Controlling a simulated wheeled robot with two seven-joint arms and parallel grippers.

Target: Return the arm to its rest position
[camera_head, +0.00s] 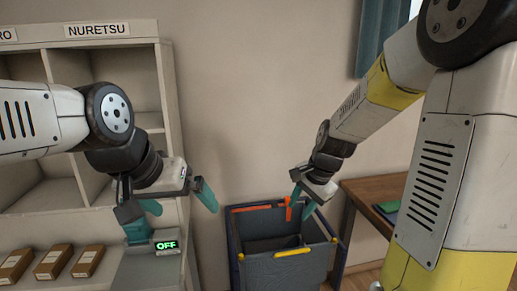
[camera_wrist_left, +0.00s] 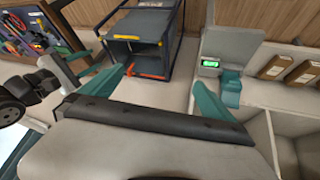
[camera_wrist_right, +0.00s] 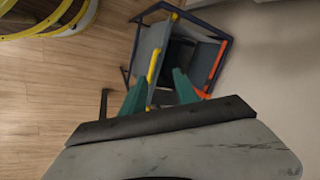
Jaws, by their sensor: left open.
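My left gripper (camera_head: 178,208) is open and empty in front of the shelf unit in the head view. In the left wrist view, its teal fingers (camera_wrist_left: 163,76) are wide apart with nothing between them. My right gripper (camera_head: 300,212) appears over the dark blue bin in the head view. In the right wrist view, its fingers (camera_wrist_right: 160,76) are apart, with a narrower gap and nothing visible between them. Neither gripper holds a cord, and no cord is clearly visible.
The dark bin (camera_head: 285,272) has yellow and orange handles. A grey device (camera_head: 150,268) shows "OFF" beside several brown boxes (camera_head: 53,262) on the shelf unit (camera_head: 100,58). A wooden table (camera_head: 362,194) stands at right. Bare floor (camera_wrist_right: 50,110) is left of the bin in the right wrist view.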

